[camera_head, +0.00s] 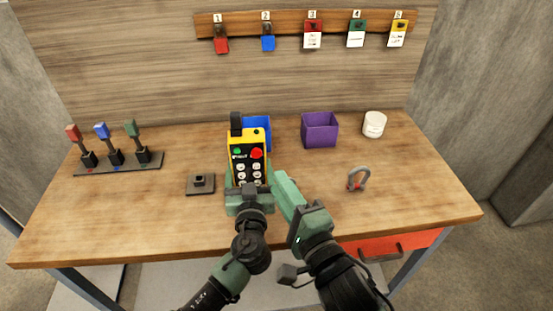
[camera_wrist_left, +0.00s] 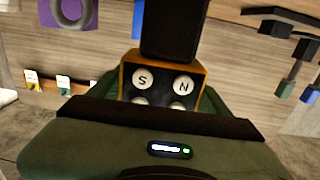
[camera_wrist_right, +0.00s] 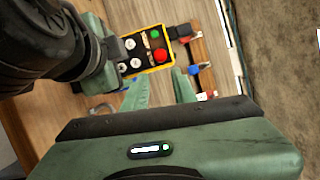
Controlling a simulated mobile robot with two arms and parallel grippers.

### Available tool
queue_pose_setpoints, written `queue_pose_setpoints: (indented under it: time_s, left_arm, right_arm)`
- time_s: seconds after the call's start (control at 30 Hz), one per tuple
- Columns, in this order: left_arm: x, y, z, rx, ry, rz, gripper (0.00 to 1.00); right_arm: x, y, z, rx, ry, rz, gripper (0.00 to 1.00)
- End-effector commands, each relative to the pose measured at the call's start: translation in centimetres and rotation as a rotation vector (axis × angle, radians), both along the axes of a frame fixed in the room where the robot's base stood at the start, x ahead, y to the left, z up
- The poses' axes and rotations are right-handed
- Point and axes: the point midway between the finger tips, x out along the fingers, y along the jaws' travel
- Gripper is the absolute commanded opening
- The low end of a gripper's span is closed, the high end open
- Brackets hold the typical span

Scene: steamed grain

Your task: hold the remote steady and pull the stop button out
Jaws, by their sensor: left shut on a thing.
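The yellow and black remote (camera_head: 247,148) is held upright above the table, its button face towards me. Its red stop button (camera_head: 257,153) is at the upper right of that face, beside a green button. My left gripper (camera_head: 248,187) is shut on the lower part of the remote, which also shows in the left wrist view (camera_wrist_left: 164,72). My right gripper (camera_head: 284,183) is just right of the remote's lower end and empty. In the right wrist view its fingers (camera_wrist_right: 160,88) stand apart, with the red button (camera_wrist_right: 161,55) beyond their tips. Whether the button is in or out is unclear.
A blue bin (camera_head: 262,121) stands behind the remote, with a purple bin (camera_head: 320,132) and a white cup (camera_head: 374,124) to the right. A shackle (camera_head: 358,179) lies right of my right gripper. A dark base (camera_head: 201,184) and a lever row (camera_head: 118,165) are at left.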

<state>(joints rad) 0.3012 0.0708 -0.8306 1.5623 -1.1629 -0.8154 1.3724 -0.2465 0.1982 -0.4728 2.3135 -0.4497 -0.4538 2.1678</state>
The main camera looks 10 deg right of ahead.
Motion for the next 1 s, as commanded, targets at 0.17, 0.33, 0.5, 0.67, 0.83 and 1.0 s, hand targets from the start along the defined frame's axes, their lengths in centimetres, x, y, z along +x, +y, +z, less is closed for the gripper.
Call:
queue_pose_setpoints:
  time_s: [0.17,0.33,0.5,0.67,0.83,1.0]
  left_arm:
    - [0.0,0.0,0.0,0.000,0.000,0.001,0.05]
    - [0.0,0.0,0.0,-0.001,0.000,0.001,0.05]
    - [0.0,0.0,0.0,0.000,0.000,0.000,0.05]
    - [0.0,0.0,0.0,0.000,0.000,0.000,0.05]
    - [0.0,0.0,0.0,0.000,0.000,0.000,0.05]
    - [0.0,0.0,0.0,0.000,0.000,0.000,0.05]
  right_arm:
    - [3.0,-1.8,1.0,-0.133,0.042,0.036,0.27]
    - [5.0,-2.9,2.5,-0.326,0.095,0.138,0.27]
    - [5.1,-3.5,4.7,-0.548,0.112,0.297,0.27]
    - [3.7,-4.1,6.5,-0.746,0.101,0.456,0.27]
    - [2.1,-4.5,7.8,-0.882,0.077,0.575,0.27]
    - [1.6,-4.4,7.9,-0.928,0.067,0.623,0.27]
